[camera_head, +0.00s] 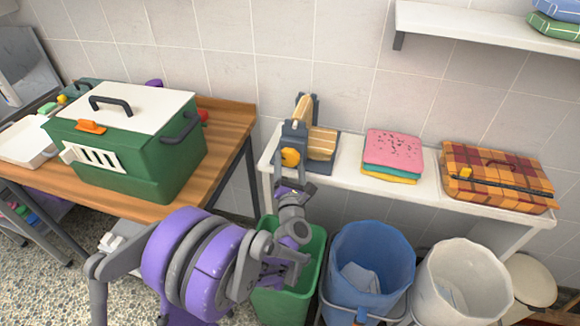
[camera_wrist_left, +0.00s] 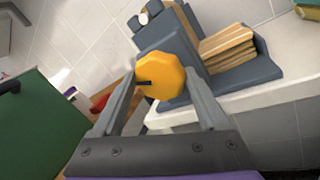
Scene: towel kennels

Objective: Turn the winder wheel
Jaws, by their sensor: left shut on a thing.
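The winder wheel is a yellow many-sided knob (camera_head: 290,157) on the front of a grey winder (camera_head: 296,132) on the white shelf. In the left wrist view the yellow wheel (camera_wrist_left: 163,78) has a dark slot mark at its left side. My left gripper (camera_head: 291,172) is at the wheel, with one finger on each side of it, shut on it. The left wrist view shows both fingers (camera_wrist_left: 161,84) reaching to the wheel's sides; the exact contact is hard to see. My right gripper is not in view.
A green kennel box (camera_head: 150,170) with a white lid stands on the wooden table (camera_head: 228,130) at left. Green (camera_head: 310,265), blue (camera_head: 385,250) and white (camera_head: 440,270) bins stand below.

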